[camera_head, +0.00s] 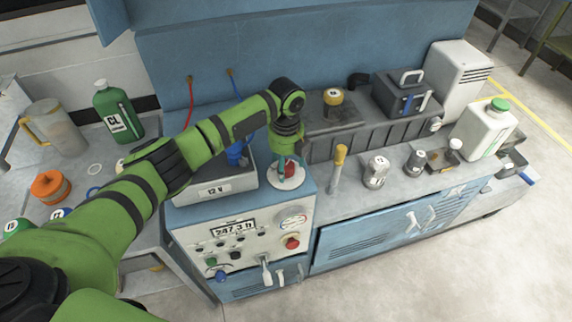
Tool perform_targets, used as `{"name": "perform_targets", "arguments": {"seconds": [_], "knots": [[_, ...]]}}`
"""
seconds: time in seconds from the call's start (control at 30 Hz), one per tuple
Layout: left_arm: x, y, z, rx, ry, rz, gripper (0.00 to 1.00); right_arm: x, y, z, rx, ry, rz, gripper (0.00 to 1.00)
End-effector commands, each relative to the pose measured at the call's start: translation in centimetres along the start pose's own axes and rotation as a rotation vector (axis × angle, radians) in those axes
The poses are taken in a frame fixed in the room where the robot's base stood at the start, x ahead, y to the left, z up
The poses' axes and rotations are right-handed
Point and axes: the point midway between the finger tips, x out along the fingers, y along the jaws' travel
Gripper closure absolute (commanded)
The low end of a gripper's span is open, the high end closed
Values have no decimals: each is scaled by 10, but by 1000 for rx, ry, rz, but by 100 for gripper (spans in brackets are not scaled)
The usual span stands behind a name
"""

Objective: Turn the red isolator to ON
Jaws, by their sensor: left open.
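The red isolator (289,170) is a small red knob on a round white base (287,184), on the blue cabinet top beside the 12 V box. My left arm reaches in from the left, and my left gripper (286,172) points down right over the knob. The gripper is open, with its fingers around or beside the knob; contact cannot be made out. The gripper hides much of the knob, so its ON or OFF position cannot be read. My right gripper is not in view.
The 12 V box (222,188) stands close left of the gripper. A front panel (240,240) below carries a display, gauge and red button (291,242). A yellow-topped post (339,166) and grey canisters (376,172) stand right. Green bottle (117,112) stands left.

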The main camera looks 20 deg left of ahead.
Motion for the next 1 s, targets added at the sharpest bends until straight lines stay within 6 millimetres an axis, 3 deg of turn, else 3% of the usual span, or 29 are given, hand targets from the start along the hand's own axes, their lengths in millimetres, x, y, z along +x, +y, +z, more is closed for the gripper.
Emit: {"name": "perform_targets", "arguments": {"seconds": [0.3,0.5,0.7,1.0], "knots": [[-67,-1,1,2,-4,-3,31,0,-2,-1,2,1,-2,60],[-98,0,0,1,-3,-2,31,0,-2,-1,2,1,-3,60],[-109,0,0,1,-1,0,31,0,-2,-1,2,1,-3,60],[-109,0,0,1,-1,0,31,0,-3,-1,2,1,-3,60]]}}
